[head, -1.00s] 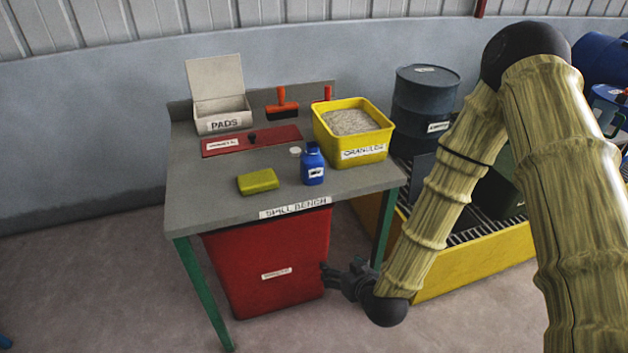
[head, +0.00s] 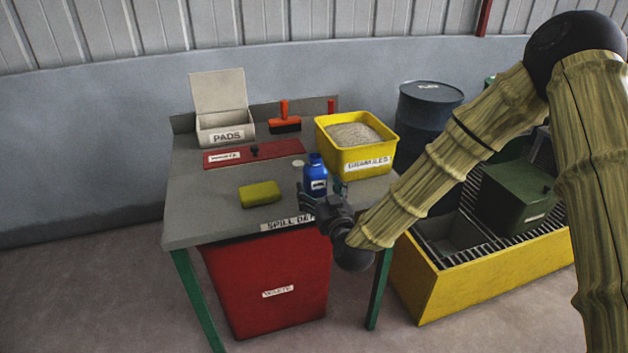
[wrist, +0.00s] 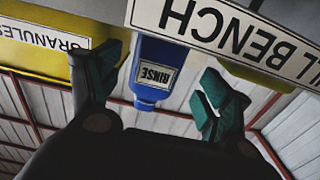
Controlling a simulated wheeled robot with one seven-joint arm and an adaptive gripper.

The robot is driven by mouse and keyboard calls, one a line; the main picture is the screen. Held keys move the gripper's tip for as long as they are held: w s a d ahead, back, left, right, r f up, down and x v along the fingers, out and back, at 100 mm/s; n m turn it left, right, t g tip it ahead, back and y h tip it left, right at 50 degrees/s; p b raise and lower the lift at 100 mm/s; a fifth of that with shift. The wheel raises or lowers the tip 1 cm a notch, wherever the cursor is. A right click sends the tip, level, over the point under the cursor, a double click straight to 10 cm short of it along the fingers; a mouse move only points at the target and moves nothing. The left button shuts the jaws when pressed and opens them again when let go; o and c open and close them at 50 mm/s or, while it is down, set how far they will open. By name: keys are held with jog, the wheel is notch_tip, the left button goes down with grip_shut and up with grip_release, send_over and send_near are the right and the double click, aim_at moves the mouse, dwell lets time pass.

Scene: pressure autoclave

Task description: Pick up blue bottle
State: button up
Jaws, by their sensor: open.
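The blue bottle (head: 315,178) stands upright on the grey bench near its front edge. In the wrist view, which is upside down, the blue bottle (wrist: 152,70) shows a label reading RINSE. My gripper (head: 323,196) is at the bench's front edge, just in front of the bottle. In the wrist view my gripper (wrist: 155,88) is open, with one green-padded finger toward each side of the bottle. I cannot tell whether either finger touches it. The bottle's lower part is partly hidden by the gripper in the head view.
A yellow granules tub (head: 377,158) stands right behind the bottle. A yellow sponge-like block (head: 259,194) lies to the left. A white round lid (head: 298,163), a red panel (head: 250,154) and a pads box (head: 222,131) are behind. A red waste bin (head: 270,285) is under the bench (head: 200,215).

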aim_at(319, 185)
jog(key=shift+d+x, duration=0.2)
jog(key=shift+x, duration=2.3)
jog(key=c, duration=1.2)
